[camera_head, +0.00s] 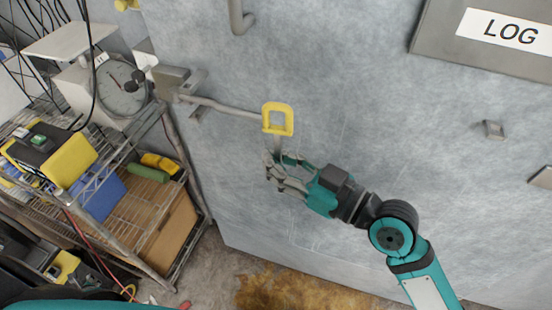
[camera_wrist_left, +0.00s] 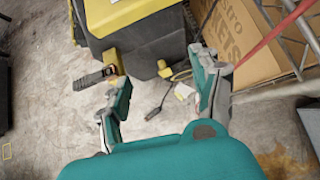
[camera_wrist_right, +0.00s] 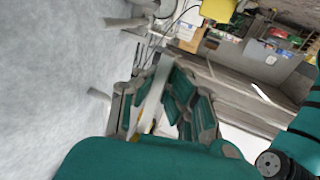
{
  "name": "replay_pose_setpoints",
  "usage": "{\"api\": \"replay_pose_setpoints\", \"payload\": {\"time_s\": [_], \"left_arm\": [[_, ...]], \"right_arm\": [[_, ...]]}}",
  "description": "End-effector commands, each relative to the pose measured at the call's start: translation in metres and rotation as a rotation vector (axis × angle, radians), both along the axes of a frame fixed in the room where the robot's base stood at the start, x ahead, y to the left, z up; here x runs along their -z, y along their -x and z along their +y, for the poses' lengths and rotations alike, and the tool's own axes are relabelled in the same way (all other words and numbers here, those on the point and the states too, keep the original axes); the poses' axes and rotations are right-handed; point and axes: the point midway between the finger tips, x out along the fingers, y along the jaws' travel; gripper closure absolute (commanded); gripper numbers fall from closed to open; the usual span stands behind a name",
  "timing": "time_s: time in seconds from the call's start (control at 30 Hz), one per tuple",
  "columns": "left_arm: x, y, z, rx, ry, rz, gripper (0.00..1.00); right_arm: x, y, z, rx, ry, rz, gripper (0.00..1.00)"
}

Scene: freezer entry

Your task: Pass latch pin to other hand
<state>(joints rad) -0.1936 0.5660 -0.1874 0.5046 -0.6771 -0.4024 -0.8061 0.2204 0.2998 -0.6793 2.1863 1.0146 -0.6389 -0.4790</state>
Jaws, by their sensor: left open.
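The latch pin shows in the head view as a yellow loop handle (camera_head: 278,118) with a short grey shaft below it. My right gripper (camera_head: 279,165) is just below the handle, in front of the grey wall panel, with its fingers around the shaft. In the right wrist view a pale bar (camera_wrist_right: 153,98) lies between the fingers of this gripper; the pin's tip is hidden. My left gripper (camera_wrist_left: 162,82) is open and empty in the left wrist view, above the floor and away from the pin.
A grey rod (camera_head: 222,106) sticks out from the latch bracket and ends close to the yellow handle. A wire rack (camera_head: 150,240) with a dial scale (camera_head: 122,90), yellow tools and a cardboard box (camera_head: 170,235) stands at the left. The LOG box (camera_head: 480,45) hangs at the upper right.

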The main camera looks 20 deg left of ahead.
Motion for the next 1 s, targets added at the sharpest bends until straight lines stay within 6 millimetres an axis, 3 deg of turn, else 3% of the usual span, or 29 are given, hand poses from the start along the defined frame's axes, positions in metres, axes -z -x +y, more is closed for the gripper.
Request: {"api": "replay_pose_setpoints", "payload": {"time_s": [0.03,0.1,0.3,0.5,0.7,0.83,1.0], "left_arm": [[0.017,0.005,-0.026,-0.053,0.055,-0.037,0.35],[0.036,0.010,-0.058,-0.140,0.124,-0.094,0.35],[0.082,0.025,-0.158,-0.426,0.324,-0.258,0.35],[0.112,0.037,-0.262,-0.764,0.507,-0.404,0.35],[0.127,0.044,-0.360,-1.113,0.650,-0.508,0.35],[0.130,0.047,-0.405,-1.288,0.705,-0.548,0.35],[0.130,0.047,-0.435,-1.412,0.738,-0.572,0.35]], "right_arm": [[-0.001,0.000,0.000,0.000,-0.001,0.000,1.00],[-0.001,0.000,0.000,0.000,-0.001,0.000,1.00],[0.000,0.000,0.000,0.000,-0.001,0.000,1.00],[-0.001,0.000,0.000,0.000,-0.001,0.000,1.00],[-0.001,0.000,0.000,0.000,-0.001,0.000,1.00],[-0.001,0.000,0.000,0.000,-0.001,0.000,1.00],[0.000,0.000,0.000,0.000,-0.001,0.000,1.00]]}}
